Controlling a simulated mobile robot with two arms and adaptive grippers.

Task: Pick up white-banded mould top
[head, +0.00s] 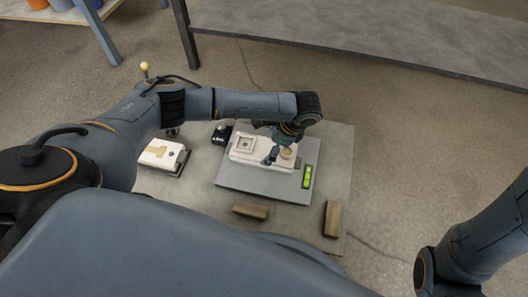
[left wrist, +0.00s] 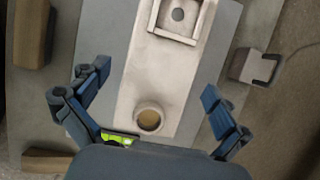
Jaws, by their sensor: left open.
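A pale, long rectangular mould piece (head: 248,160) lies on the flat grey plate of a scale (head: 235,182). In the left wrist view the mould piece (left wrist: 160,75) has a raised square frame with a round hole at its far end. A round cup (left wrist: 149,118) with a tan inside stands at its near end. I cannot make out a white band on it. My left gripper (left wrist: 156,80) is open, with one finger on each side of the mould piece. In the head view the gripper (head: 279,150) partly hides the cup end. My right gripper is out of view.
A pale mould half (head: 160,151) with a tan shape lies at left. A black device (head: 221,134) stands by the plate's back corner. Wooden blocks (head: 250,210) and (head: 333,219) lie in front. The scale's green display (head: 307,177) faces up.

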